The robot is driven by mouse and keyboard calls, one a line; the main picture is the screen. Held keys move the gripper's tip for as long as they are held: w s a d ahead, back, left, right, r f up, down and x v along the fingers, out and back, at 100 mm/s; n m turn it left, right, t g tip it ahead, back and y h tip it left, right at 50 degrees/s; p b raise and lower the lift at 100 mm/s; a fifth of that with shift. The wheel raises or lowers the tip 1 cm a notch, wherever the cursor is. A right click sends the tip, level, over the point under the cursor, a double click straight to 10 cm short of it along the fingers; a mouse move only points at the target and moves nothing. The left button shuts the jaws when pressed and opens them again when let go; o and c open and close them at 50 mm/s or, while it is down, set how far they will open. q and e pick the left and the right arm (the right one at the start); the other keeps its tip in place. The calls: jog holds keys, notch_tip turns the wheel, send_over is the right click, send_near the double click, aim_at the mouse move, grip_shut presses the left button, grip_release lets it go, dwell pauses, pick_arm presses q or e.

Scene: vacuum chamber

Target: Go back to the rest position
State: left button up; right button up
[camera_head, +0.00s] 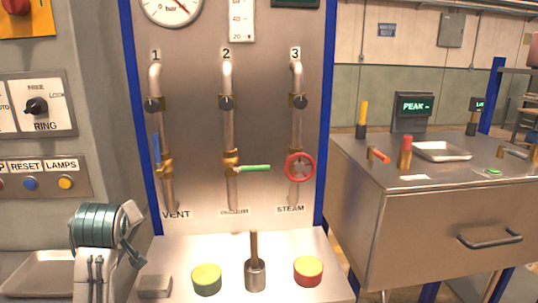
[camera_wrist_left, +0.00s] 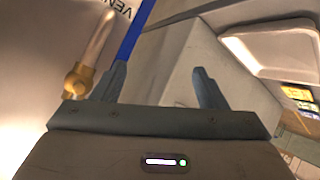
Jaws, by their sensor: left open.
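My left arm (camera_head: 97,235) rises at the lower left of the head view, in front of the panel's left side. My left gripper (camera_wrist_left: 160,80) is open in the left wrist view, its two fingers spread with nothing between them. The vent pipe's brass fitting (camera_wrist_left: 78,80) is to the left of the fingers in that view, apart from them. My right gripper is in neither view.
The panel has a blue lever (camera_head: 156,150), a green lever (camera_head: 254,168) and a red handwheel (camera_head: 299,167). A shelf below holds a green-yellow button (camera_head: 207,278), a red-yellow button (camera_head: 308,270) and an upright rod (camera_head: 254,262). A metal cabinet (camera_head: 430,225) stands right.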

pick_arm(q)
jog(key=s+d+f+m+g+h, duration=0.1)
jog(key=s+d+f+m+g, duration=0.15)
jog(key=s+f, duration=0.75)
jog(key=s+d+f+m+g+h, duration=0.1)
jog(key=s+f+m, duration=0.35)
jog(key=f, duration=0.85)
jog(key=s+d+f+m+g, duration=0.1)
jog(key=s+f, duration=0.2)
jog(key=s, duration=0.5)
jog(key=s+d+f+m+g+h, duration=0.1)
jog(key=s+f, duration=0.3)
jog(key=s, duration=0.3)
jog(key=s+d+f+m+g, duration=0.1)
jog(key=s+f, duration=0.2)
jog(key=s, duration=0.5)
notch_tip(320, 180, down, 25)
jog(key=w+a+g, duration=0.2)
jog(key=s+f, duration=0.6)
jog(key=f, duration=0.4)
jog(key=s+a+f, duration=0.1)
jog(key=s+f, duration=0.5)
jog(key=f, duration=0.3)
jog(key=shift+s+a+f, duration=0.25)
jog(key=shift+s+f, duration=0.05)
jog(key=shift+f, duration=0.1)
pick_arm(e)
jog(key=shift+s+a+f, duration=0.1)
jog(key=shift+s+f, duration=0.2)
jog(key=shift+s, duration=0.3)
